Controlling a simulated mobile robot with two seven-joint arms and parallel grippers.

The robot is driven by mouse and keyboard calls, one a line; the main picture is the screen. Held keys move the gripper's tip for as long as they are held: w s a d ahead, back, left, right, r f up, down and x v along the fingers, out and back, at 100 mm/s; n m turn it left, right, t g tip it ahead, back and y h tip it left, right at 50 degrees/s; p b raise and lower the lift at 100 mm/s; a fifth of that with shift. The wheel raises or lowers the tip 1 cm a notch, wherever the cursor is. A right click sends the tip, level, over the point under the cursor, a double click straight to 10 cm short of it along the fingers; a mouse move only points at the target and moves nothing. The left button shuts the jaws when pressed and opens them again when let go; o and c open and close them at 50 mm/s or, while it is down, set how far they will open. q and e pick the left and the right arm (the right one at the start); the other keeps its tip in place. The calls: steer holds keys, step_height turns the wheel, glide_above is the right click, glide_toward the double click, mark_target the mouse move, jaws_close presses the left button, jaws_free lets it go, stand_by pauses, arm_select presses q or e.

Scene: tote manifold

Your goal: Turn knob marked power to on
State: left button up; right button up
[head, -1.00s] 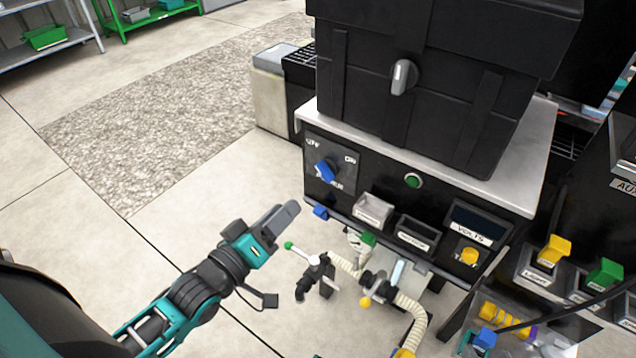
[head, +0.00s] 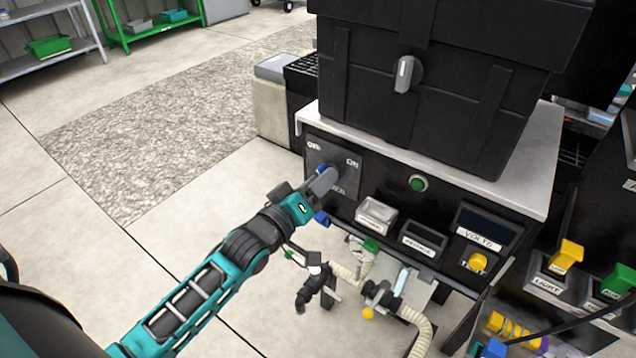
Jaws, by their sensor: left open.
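The blue power knob (head: 321,169) sits on a dark plate (head: 346,176) at the left end of the black panel, with OFF at its upper left and ON at its upper right. My left gripper (head: 324,183) is open, with its grey fingers right at the knob and covering most of it. I cannot tell whether the fingers touch the knob or sit around it. The knob's pointing direction is hidden. My right gripper is not in view.
A big black tote (head: 420,80) stands on the panel's white top. A valve with hoses (head: 385,290) is below. Open floor lies at left.

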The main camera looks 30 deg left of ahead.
arm_select(q)
steer(key=shift+c, duration=0.2)
jaws_close()
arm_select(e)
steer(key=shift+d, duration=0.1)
arm_select(q)
steer(key=shift+r, duration=0.1)
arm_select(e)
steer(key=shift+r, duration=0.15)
arm_select(q)
steer(key=shift+m+p, duration=4.85)
steer(key=shift+m, duration=4.05)
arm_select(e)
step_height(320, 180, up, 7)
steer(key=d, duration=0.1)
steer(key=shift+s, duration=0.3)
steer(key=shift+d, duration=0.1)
